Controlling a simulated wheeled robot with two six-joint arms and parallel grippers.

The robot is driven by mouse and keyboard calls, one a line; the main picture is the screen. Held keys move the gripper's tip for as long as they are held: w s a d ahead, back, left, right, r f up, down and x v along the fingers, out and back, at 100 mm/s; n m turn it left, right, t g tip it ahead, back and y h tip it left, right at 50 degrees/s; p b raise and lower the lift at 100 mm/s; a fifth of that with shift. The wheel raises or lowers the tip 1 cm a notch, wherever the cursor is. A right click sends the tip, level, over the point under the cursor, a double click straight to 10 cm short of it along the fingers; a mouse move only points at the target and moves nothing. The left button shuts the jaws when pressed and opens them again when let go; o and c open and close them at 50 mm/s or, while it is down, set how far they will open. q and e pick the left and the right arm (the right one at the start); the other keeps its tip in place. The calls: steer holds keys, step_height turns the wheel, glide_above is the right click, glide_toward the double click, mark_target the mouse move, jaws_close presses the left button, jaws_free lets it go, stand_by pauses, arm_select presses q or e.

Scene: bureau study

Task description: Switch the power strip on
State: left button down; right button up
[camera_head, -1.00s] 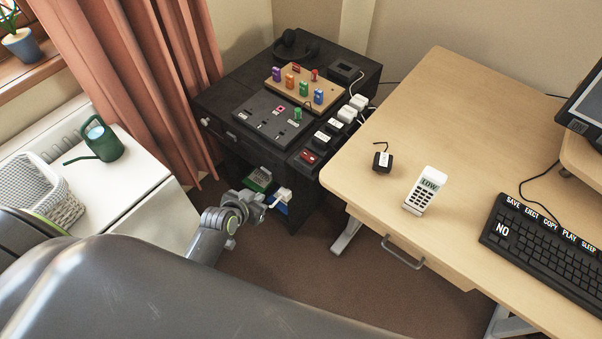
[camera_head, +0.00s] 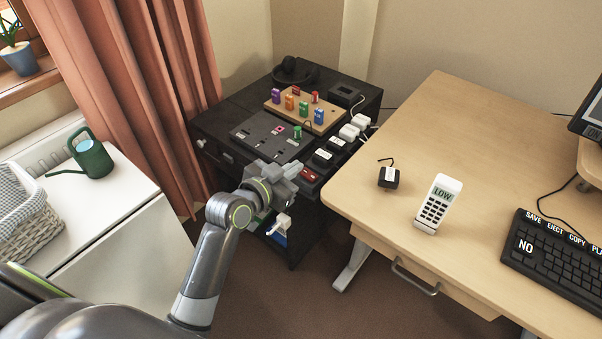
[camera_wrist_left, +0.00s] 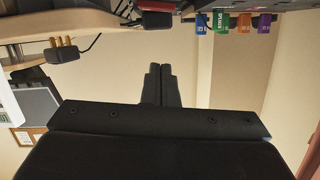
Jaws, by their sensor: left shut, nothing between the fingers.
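The power strip (camera_head: 325,157) is a black bar along the right edge of the dark cabinet top. It has a red rocker switch (camera_head: 309,175) at its near end, with black and white plugs seated farther along. Whether the switch is on or off cannot be told. My left gripper (camera_head: 294,170) is shut and empty, just left of the strip's near end and close to the switch, with no clear contact. In the left wrist view its closed fingers (camera_wrist_left: 160,85) point into open space, and the red switch (camera_wrist_left: 156,18) shows at the top edge. My right gripper is out of view.
A grey panel (camera_head: 262,137) and a wooden board (camera_head: 300,108) with several coloured blocks lie on the cabinet. The desk (camera_head: 365,215) stands close on the right, carrying a black plug (camera_head: 389,177), a white keypad device (camera_head: 437,204) and a keyboard (camera_head: 560,260).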

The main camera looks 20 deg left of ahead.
mark_target(304, 171)
arm_select(q)
steer(key=w+f, duration=0.1)
steer(key=w, duration=0.1)
steer(key=w+d+f+b, duration=0.1)
steer(key=w+f, duration=0.1)
steer(key=shift+f, duration=0.15)
steer(key=shift+a+f, duration=0.15)
steer(key=shift+f, duration=0.75)
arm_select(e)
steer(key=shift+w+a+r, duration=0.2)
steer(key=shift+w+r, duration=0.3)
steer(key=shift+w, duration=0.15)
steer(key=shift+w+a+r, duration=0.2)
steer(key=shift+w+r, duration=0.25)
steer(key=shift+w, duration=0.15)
arm_select(q)
steer(key=shift+a+f+n, duration=0.2)
steer(key=shift+f+n, duration=0.2)
steer(key=shift+n, duration=0.1)
steer(key=shift+a+n+h, duration=0.1)
steer(key=shift+n+h, duration=0.2)
steer(key=shift+w+f, duration=0.1)
steer(key=shift+f, duration=0.15)
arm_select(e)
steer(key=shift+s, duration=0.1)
